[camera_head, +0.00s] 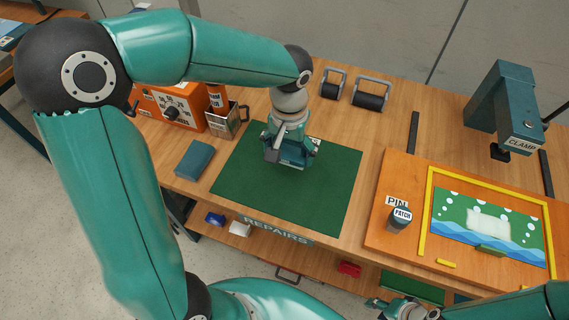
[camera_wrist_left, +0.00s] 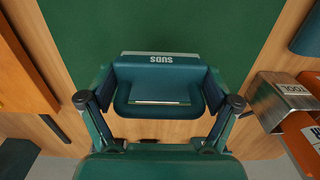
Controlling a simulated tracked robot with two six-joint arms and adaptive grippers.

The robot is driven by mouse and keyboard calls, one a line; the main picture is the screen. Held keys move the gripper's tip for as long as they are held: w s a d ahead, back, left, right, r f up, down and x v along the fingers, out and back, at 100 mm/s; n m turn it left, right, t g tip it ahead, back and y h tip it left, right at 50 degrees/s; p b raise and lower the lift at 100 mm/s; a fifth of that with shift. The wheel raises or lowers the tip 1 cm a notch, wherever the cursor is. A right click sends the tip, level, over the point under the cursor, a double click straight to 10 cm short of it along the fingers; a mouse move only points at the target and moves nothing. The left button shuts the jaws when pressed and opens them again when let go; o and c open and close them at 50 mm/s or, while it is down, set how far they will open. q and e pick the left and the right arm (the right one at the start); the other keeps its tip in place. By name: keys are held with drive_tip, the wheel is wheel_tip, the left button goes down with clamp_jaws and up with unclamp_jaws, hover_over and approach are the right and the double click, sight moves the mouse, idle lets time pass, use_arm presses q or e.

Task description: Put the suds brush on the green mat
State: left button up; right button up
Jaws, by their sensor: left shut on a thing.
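The dark teal suds brush, with a pale "SUDS" label, sits between the fingers in the left wrist view (camera_wrist_left: 160,78). My left gripper (camera_head: 290,157) is shut on it. In the head view the gripper and brush are over the far part of the green mat (camera_head: 235,180), and the gripper hides most of the brush. The mat also shows in the left wrist view (camera_wrist_left: 220,25). I cannot tell whether the brush touches the mat. My right gripper (camera_head: 408,310) is partly in view at the bottom edge, away from the mat; its opening is unclear.
A blue-teal block (camera_head: 194,159) lies left of the mat. An orange box (camera_head: 172,107) and a metal tool holder (camera_head: 224,122) stand behind it. Two black rollers (camera_head: 370,95) are at the back. An orange board (camera_head: 400,170) and a clamp (camera_head: 503,105) are right. The mat's front is clear.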

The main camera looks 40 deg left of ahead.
sight(288, 174)
use_arm(q)
drive_tip(key=shift+f, duration=2.95)
drive_tip(key=shift+f+b, duration=0.2)
drive_tip(key=shift+b, duration=0.15)
drive_tip(key=o, duration=0.8)
drive_tip(key=shift+r, duration=0.1)
drive_tip(key=shift+o, duration=0.2)
drive_tip(key=shift+r+p, duration=0.25)
drive_tip(key=shift+p, duration=0.05)
wheel_tip(288, 174, up, 12)
drive_tip(key=shift+f+p, duration=0.1)
drive_tip(key=shift+p, duration=0.25)
